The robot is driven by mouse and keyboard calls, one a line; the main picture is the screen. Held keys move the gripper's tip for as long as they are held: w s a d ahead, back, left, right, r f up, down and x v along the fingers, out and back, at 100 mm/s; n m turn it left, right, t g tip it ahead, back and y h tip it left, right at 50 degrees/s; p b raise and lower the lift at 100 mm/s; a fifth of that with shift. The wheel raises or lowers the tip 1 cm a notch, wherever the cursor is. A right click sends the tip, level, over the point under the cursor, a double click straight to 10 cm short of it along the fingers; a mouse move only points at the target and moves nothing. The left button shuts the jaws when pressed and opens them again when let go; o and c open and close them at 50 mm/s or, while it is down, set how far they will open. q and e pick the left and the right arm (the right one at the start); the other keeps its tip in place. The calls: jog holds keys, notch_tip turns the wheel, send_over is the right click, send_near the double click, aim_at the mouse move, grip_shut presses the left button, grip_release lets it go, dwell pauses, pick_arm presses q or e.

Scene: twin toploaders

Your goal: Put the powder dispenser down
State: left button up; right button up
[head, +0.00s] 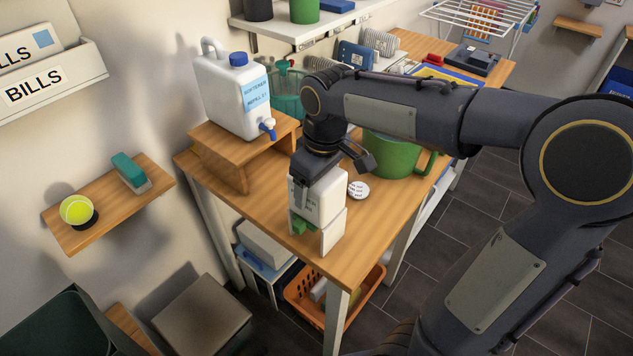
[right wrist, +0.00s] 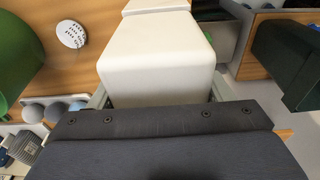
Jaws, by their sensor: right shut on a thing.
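The powder dispenser (head: 318,211) is a white box with a printed label and a green part low on its front. It stands upright at the near end of the wooden table (head: 360,243). My right gripper (head: 318,187) reaches down from above and is shut on the dispenser's upper part. In the right wrist view the dispenser's white body (right wrist: 158,55) sits between the fingers. I cannot tell for certain whether its base touches the tabletop. My left gripper is not in view.
A white softener jug (head: 237,95) stands on a wooden riser (head: 218,150) behind. A green watering can or pot (head: 393,155) and a round white disc (head: 358,189) are close by on the right. An orange basket (head: 301,292) is under the table. A shelf with a tennis ball (head: 77,210) is left.

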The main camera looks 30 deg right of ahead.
jog(key=shift+f, duration=0.2)
jog(key=o, duration=1.8)
jog(key=shift+r, duration=0.1)
jog(key=r, duration=0.4)
jog(key=s+r, duration=0.1)
jog(key=r, duration=0.7)
jog(key=shift+s+d+r+p, duration=0.1)
jog(key=shift+s+d+p, duration=0.15)
jog(key=shift+p, duration=0.15)
jog(key=s+a+f+m+t+y, duration=0.3)
jog(key=s+f+m, duration=0.3)
jog(key=s+f, duration=0.7)
jog(key=shift+s+a+f+t, duration=0.25)
jog(key=shift+s+t, duration=0.45)
jog(key=shift+s, duration=0.4)
